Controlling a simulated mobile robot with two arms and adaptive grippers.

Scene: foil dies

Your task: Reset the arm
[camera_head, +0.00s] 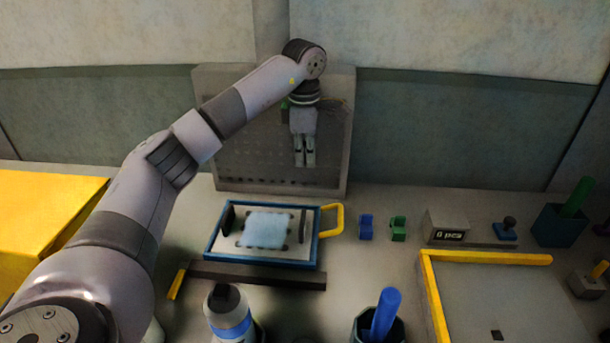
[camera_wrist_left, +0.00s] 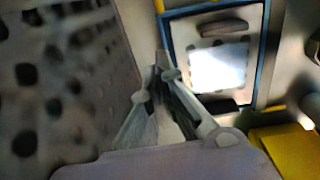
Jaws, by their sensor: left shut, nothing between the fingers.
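My left gripper (camera_head: 305,163) hangs pointing down in the head view, shut and empty, in front of the grey perforated board (camera_head: 240,162) at the back of the table. Its fingers also show in the left wrist view (camera_wrist_left: 162,75), with the perforated board (camera_wrist_left: 50,85) close on the left. My left arm (camera_head: 205,137) reaches in from the left and bends down at the wrist. A blue-framed tray (camera_head: 208,243) with a pale blue sheet (camera_head: 265,230) lies below and in front of the gripper, apart from it. My right gripper is not in view.
A yellow box (camera_head: 50,215) stands at the left. A blue block (camera_head: 366,227), a green block (camera_head: 398,229) and a scale with a display (camera_head: 447,226) sit right of the tray. A bottle (camera_head: 230,313), a dark cup (camera_head: 362,325) and a yellow-edged board (camera_head: 500,300) are nearer the front.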

